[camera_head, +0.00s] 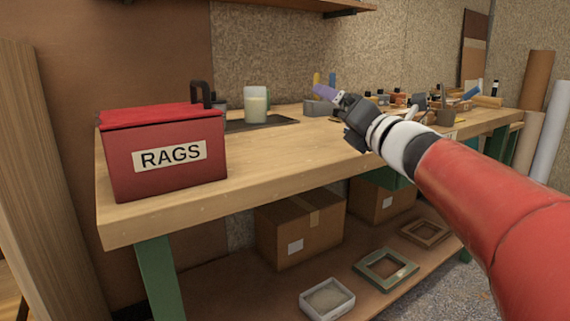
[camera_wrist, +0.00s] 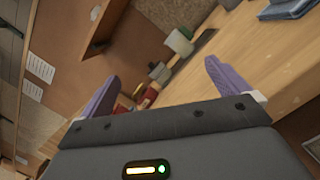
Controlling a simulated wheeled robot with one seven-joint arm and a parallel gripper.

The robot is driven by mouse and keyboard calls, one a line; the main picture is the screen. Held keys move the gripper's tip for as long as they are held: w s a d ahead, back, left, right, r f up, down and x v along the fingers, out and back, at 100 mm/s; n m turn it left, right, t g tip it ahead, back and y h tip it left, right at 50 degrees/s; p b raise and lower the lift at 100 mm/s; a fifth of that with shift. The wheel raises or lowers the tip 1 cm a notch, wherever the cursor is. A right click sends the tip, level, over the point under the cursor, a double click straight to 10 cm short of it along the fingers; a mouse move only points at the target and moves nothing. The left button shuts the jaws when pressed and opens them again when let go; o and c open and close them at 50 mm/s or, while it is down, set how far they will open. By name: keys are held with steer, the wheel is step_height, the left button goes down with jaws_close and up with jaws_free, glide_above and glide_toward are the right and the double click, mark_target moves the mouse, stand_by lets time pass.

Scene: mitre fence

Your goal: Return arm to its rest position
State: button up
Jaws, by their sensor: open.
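One finger is partly hidden behind the gripper body in the head view.
A red RAGS box (camera_head: 165,153) stands on the bench's left end. A jar (camera_head: 255,104) sits on a dark tray behind it. Several small bottles and tools crowd the bench's right back. Cardboard boxes (camera_head: 300,230) and frames (camera_head: 386,269) lie on the lower shelf.

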steer(key=s+d+f+m+g+h, duration=0.2)
steer(key=s+d+f+m+h, duration=0.4)
steer(key=m, duration=0.6)
steer(key=s+d+f+m+g+h, duration=0.25)
steer(key=s+f+m+h, duration=0.35)
steer(key=f+m, duration=0.45)
steer(key=s+a+f+m+g+y, duration=0.2)
steer(key=s+a+f+m+g, duration=0.2)
steer(key=s+f+m+g, duration=0.3)
steer(key=s+f+m, duration=0.4)
steer(key=s+f, duration=0.4)
steer(key=s, duration=0.2)
steer(key=shift+f+y+p, duration=0.2)
steer(key=shift+y+p, duration=0.1)
steer(key=shift+p, duration=0.05)
steer(key=shift+g, duration=0.25)
